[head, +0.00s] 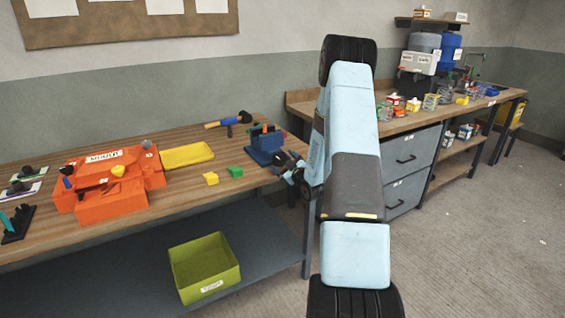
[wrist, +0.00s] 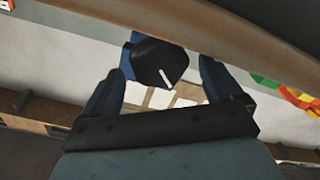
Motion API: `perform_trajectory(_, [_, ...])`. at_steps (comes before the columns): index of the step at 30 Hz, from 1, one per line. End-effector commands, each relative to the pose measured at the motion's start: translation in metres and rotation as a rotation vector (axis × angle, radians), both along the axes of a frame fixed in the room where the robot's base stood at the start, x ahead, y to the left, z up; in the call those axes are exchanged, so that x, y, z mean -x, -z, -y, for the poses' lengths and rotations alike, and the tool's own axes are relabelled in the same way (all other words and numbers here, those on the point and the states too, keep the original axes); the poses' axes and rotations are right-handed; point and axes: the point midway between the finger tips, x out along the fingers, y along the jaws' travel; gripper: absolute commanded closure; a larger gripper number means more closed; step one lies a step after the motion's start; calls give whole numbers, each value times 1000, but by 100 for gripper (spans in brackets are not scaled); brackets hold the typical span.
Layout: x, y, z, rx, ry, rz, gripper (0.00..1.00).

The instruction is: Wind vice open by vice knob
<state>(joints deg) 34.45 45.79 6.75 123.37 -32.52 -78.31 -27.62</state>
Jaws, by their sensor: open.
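The blue vice (head: 262,157) stands near the right end of the wooden bench. Its dark round vice knob (wrist: 152,58), marked with a white line, shows in the wrist view with a blue part of the vice behind it. My gripper (head: 284,164) is at the vice's right side, over the bench edge. In the wrist view my gripper (wrist: 161,68) is open, with one finger on each side of the knob. Gaps show between the fingers and the knob, so it is not clamped. In the head view I cannot make out the knob clearly at the fingers.
A green bin (head: 205,268) sits below. A second bench (head: 440,112) stands behind my arm.

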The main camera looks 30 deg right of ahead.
Motion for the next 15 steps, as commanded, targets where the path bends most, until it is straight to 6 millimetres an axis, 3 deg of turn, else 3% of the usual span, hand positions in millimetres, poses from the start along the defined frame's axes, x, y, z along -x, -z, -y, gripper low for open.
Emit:
perform_trajectory(9, [65, 3, 4, -1, 6, -8, 3])
perform_trajectory(15, [98, 3, 5, -1, 6, -6, 3])
